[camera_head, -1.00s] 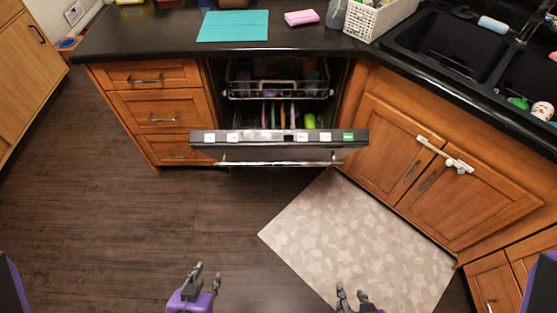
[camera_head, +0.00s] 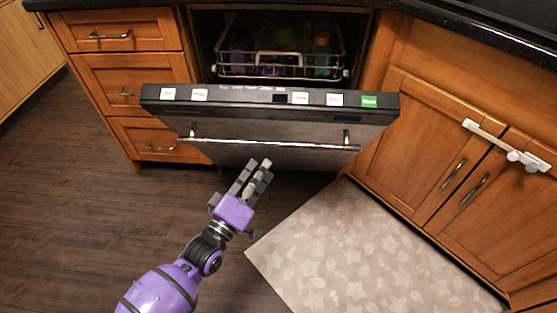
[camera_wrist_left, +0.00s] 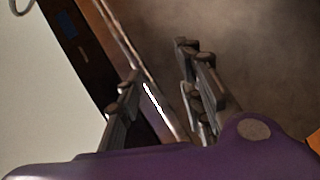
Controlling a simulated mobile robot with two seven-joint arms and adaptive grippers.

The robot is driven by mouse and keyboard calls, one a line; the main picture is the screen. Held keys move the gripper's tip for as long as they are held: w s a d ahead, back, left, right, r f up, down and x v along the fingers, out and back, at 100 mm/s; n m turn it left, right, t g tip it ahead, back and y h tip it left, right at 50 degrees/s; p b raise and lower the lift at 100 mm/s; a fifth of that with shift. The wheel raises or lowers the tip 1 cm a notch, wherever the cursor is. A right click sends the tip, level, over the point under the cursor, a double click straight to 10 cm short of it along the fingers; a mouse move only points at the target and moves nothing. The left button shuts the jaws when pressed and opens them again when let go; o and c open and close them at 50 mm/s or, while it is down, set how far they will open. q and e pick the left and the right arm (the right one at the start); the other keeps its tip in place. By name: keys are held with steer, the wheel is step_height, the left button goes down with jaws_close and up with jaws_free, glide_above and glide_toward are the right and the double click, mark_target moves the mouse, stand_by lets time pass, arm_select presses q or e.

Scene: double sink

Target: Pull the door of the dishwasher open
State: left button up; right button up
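The dishwasher door (camera_head: 290,125) is partly open and tilted outward, with a dark control strip along its top edge. A silver bar handle (camera_head: 270,143) runs across its front. My left gripper (camera_head: 258,172) is just below the handle near its middle, with fingers pointing up toward the door. In the left wrist view its two fingers (camera_wrist_left: 160,88) stand apart, with a shiny edge or bar running between them. I cannot tell whether the fingers touch the handle. My right gripper is out of view.
Inside the dishwasher, a wire rack (camera_head: 280,65) holds several dishes. Wooden drawers (camera_head: 125,80) stand to the left and cupboard doors (camera_head: 420,140) with a white latch (camera_head: 505,145) to the right. A pale leaf-pattern mat (camera_head: 370,255) lies on the dark floor.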

mark_target(268, 144)
arm_select(q)
steer(key=w+r+n, duration=0.1)
steer(key=w, duration=0.1)
steer(key=w+d+r+n+t, duration=0.1)
steer(key=w+r+n, duration=0.2)
steer(key=w, duration=0.1)
steer(key=shift+d+r+n+t+b, duration=0.25)
steer(key=shift+d+n+t+b, duration=0.05)
steer(key=shift+d+t, duration=0.1)
jaws_close()
stand_by(0.4)
